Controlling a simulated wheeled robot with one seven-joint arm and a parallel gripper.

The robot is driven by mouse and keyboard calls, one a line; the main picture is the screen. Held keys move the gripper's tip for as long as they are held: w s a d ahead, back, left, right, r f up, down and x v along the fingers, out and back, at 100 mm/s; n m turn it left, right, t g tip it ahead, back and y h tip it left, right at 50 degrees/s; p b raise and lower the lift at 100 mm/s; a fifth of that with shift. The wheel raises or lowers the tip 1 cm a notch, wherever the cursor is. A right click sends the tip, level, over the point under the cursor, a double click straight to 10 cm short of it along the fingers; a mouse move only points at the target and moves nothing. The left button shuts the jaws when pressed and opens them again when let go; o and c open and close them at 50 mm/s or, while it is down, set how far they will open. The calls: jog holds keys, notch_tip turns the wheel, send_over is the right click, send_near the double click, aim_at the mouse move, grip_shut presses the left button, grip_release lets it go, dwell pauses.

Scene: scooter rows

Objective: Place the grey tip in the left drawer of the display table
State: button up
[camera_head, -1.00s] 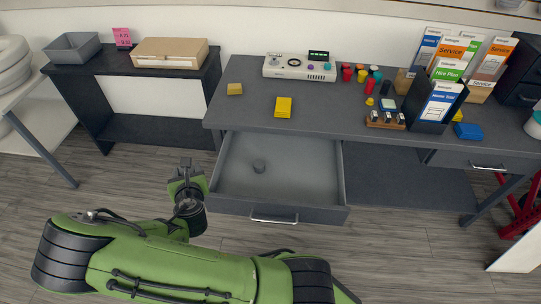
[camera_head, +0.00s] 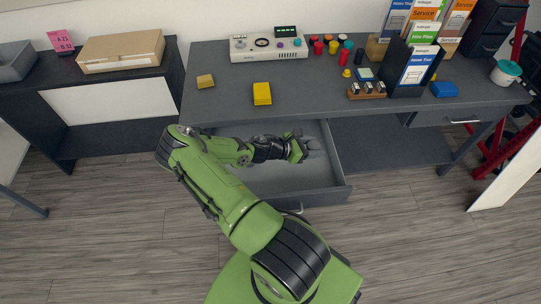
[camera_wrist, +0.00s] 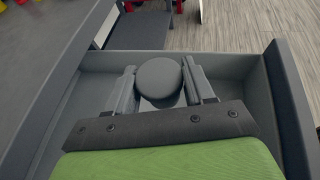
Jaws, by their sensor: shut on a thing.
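The grey tip (camera_wrist: 159,78) is a round grey piece with a flat top, held between the two fingers of my gripper (camera_wrist: 161,86). In the head view, my gripper (camera_head: 309,147) is above the right part of the pulled-out left drawer (camera_head: 337,166) of the display table (camera_head: 212,105). The wrist view shows the grey drawer walls (camera_wrist: 290,95) around the gripper. I cannot tell whether the tip touches the drawer floor. My arm hides much of the drawer's middle.
A yellow box (camera_head: 262,94), a grey control unit (camera_head: 268,46), small coloured pieces and a leaflet stand (camera_head: 416,68) are on the tabletop. A dark side table (camera_head: 110,75) with a cardboard box stands left.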

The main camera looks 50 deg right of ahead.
aim_at(309, 169)
jog(key=shift+g, duration=0.3)
jog(key=f+b, duration=0.1)
jog(key=f, duration=0.2)
jog(key=f+b, duration=0.1)
jog(key=f, duration=0.2)
jog(key=f+b, duration=0.2)
jog(key=f, duration=0.2)
jog(key=shift+s, duration=0.25)
jog(key=shift+f, duration=0.1)
jog(key=shift+f, duration=0.15)
jog(key=o, duration=1)
